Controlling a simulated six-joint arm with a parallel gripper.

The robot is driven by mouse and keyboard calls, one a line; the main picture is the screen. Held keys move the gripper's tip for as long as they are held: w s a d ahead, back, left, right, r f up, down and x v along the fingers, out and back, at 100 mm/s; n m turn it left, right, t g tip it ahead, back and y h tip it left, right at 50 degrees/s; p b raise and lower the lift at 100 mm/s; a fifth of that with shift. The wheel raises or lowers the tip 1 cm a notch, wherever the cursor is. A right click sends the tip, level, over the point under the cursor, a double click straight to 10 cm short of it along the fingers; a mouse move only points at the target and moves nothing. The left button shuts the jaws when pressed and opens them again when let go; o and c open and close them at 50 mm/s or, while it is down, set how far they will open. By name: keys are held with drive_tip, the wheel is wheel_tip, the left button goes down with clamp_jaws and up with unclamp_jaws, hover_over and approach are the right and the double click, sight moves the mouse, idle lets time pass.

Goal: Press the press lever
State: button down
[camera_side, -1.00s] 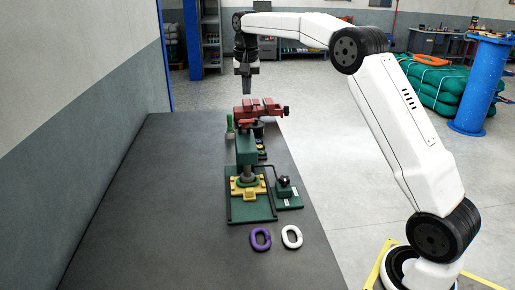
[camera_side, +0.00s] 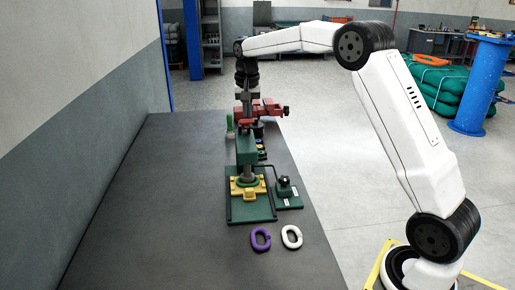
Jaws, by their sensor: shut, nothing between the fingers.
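A green press (camera_side: 246,152) stands on a dark green base plate on the table. My gripper (camera_side: 246,120) is shut and empty. It points down at the red vise-like part (camera_side: 268,109) above and behind the press head. I cannot tell whether it touches anything.
A purple link (camera_side: 261,239) and a white link (camera_side: 292,237) lie on the table (camera_side: 150,200) in front of the press. A green upright piece (camera_side: 230,127) stands left of the red part. The left side of the table is clear, up to the wall.

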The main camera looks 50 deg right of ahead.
drive_tip(key=shift+s+a+f, duration=0.1)
idle(0.4)
drive_tip(key=shift+s+a+f+t+h, duration=0.4)
drive_tip(key=shift+f+t+h, duration=0.05)
drive_tip(key=shift+f, duration=0.25)
drive_tip(key=shift+s+a+f+t+h, duration=0.35)
drive_tip(key=shift+f+t+h, duration=0.1)
drive_tip(key=shift+f, duration=0.25)
drive_tip(key=shift+s+a+f, duration=0.15)
drive_tip(key=shift+s+f, duration=0.05)
drive_tip(key=shift+f, duration=0.4)
drive_tip(key=shift+s+a+f, duration=0.15)
drive_tip(key=shift+a+f, duration=0.05)
drive_tip(key=shift+f, duration=0.35)
drive_tip(key=shift+s+a+f, duration=0.15)
drive_tip(key=shift+s+f, duration=0.05)
drive_tip(key=shift+f, duration=0.4)
wheel_tip(320, 180, up, 13)
hover_over(248, 121)
drive_tip(key=s+a, duration=0.4)
drive_tip(key=shift+s+r, duration=0.2)
drive_tip(key=shift+a, duration=0.1)
